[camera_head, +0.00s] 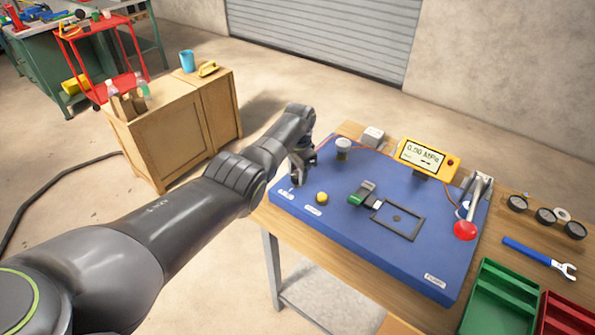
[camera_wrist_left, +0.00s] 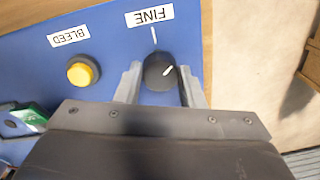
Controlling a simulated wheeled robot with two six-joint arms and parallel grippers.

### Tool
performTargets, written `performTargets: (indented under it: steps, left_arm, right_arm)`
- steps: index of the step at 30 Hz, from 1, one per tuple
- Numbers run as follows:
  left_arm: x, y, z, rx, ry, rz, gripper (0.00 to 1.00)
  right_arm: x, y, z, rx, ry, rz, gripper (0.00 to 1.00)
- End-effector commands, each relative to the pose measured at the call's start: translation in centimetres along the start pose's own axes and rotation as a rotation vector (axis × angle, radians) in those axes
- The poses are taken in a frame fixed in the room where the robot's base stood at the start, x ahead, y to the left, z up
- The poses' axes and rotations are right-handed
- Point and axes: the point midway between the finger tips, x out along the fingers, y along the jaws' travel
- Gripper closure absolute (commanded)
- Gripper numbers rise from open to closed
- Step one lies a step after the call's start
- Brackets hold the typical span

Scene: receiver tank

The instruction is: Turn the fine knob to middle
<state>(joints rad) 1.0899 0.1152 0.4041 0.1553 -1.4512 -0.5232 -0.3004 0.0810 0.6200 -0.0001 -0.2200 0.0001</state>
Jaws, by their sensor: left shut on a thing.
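The fine knob (camera_wrist_left: 158,74) is a black round knob with a white pointer line, on the blue panel (camera_head: 330,215) beside a white FINE label (camera_wrist_left: 149,15). In the left wrist view its pointer slants towards the upper right, while a white mark on the panel lies just above the knob. My left gripper (camera_wrist_left: 160,85) has one finger on each side of the knob and is shut on it. In the head view the left gripper (camera_head: 297,178) is at the panel's left corner and mostly hides the knob. My right gripper is in neither view.
A yellow button (camera_wrist_left: 82,73) labelled BLEED sits beside the knob. A yellow gauge (camera_head: 422,157) reads 0.00 MPa. A red-tipped pump lever (camera_head: 466,230) stands at the panel's right. Green bins (camera_head: 500,300) and a blue-handled wrench (camera_head: 540,258) lie at the right.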

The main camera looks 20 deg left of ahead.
Motion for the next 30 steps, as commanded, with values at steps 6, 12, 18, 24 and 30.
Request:
performTargets:
  steps: [6, 12, 18, 24, 30]
  left_arm:
    - [-0.11, -0.08, -0.08, -0.206, -0.006, -0.003, 0.88]
    - [-0.05, -0.11, -0.09, -0.396, -0.013, -0.003, 0.88]
    - [-0.06, -0.14, -0.1, -0.571, -0.019, -0.003, 0.88]
    - [-0.08, -0.17, -0.11, -0.713, -0.024, -0.003, 0.88]
    - [-0.06, -0.18, -0.08, -0.808, -0.028, -0.002, 0.88]
  right_arm:
    - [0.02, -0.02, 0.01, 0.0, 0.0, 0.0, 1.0]
    - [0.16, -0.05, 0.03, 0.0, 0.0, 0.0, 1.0]
    - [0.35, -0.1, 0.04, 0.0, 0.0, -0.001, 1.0]
    - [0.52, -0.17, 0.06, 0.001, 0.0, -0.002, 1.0]
    - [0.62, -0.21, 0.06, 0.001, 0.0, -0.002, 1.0]
